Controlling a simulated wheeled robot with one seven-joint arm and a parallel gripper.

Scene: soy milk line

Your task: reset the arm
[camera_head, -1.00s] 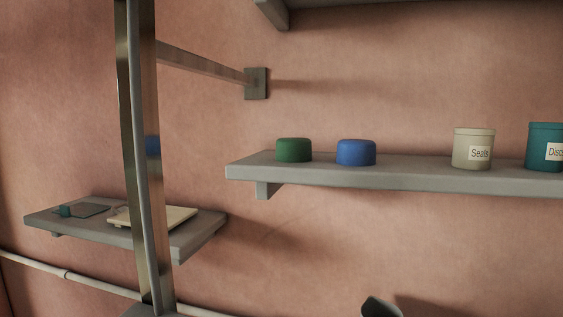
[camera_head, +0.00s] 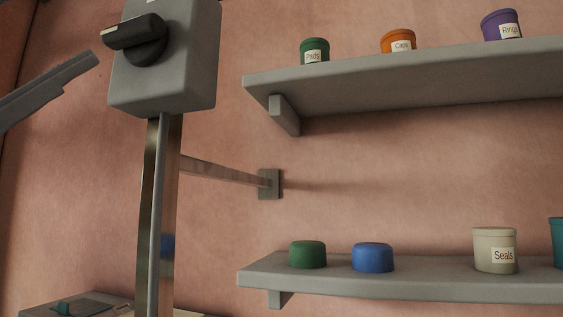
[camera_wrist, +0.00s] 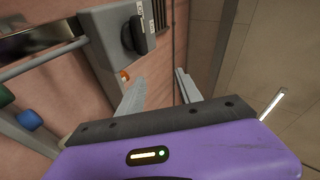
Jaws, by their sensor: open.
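My gripper (camera_wrist: 160,92) shows in the wrist view with its two grey fingers spread apart and nothing visible between them. Its purple body fills the bottom of that view. Beyond the fingers is a grey switch box (camera_wrist: 105,45) with a black rotary knob (camera_wrist: 133,35). A small orange part (camera_wrist: 125,75) shows close to the left finger in the picture; I cannot tell whether they touch. In the head view the box (camera_head: 185,75) and knob (camera_head: 140,40) sit on top of a metal post (camera_head: 158,200). A grey bar enters at the left, apart from the box.
A lower shelf (camera_head: 410,285) holds a green cap (camera_head: 307,255), a blue cap (camera_head: 373,258) and a Seals tub (camera_head: 494,240). An upper shelf (camera_head: 400,85) holds labelled tubs. A wall arm (camera_head: 220,171) braces the post. The wall between the shelves is clear.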

